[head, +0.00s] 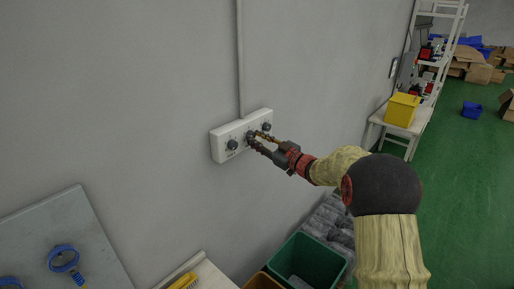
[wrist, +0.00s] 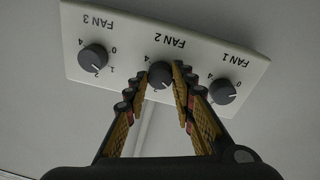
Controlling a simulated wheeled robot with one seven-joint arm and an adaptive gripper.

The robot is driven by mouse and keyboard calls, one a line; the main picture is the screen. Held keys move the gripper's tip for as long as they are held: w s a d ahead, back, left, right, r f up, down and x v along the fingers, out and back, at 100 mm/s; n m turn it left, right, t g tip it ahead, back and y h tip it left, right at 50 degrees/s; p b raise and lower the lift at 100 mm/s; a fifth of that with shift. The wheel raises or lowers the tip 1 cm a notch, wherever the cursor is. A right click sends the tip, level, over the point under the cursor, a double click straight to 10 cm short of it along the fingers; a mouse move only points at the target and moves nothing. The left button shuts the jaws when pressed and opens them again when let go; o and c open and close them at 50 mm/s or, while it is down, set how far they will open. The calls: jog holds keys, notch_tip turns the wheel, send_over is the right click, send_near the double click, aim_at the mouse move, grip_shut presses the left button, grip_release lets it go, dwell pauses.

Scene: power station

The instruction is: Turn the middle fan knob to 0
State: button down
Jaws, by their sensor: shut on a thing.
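A white fan panel (head: 219,148) is fixed to the grey wall. In the wrist view the panel (wrist: 125,33) appears upside down, with three dark round knobs labelled FAN 3, FAN 2 and FAN 1. The middle knob (wrist: 160,74), under the FAN 2 label, sits between my gripper's (wrist: 162,82) fingertips, which are shut on it. Its white pointer line shows at its lower side, but its exact setting is hard to read. The FAN 3 knob (wrist: 93,58) and FAN 1 knob (wrist: 222,92) stand free on either side. In the head view my gripper (head: 255,141) reaches the panel's middle.
Below the panel are a green bin (head: 306,262) and grey containers (head: 330,222). A board with blue-handled tools (head: 63,258) is at lower left. A yellow box (head: 402,110) sits on a white table at right. The wall around the panel is clear except for a conduit (head: 240,60) above.

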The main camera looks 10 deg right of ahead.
jog(key=n+b, duration=0.5)
jog(key=n, duration=0.1)
jog(key=n+y+b, duration=0.1)
jog(key=n+b, duration=0.4)
jog(key=n, duration=0.2)
jog(key=shift+d+f+g+b, duration=0.1)
jog(key=shift+f+g+b, duration=0.05)
jog(key=shift+g+b, duration=0.2)
jog(key=c, duration=1.5)
grip_release()
jog(key=v, duration=1.2)
jog(key=shift+w+d, duration=0.1)
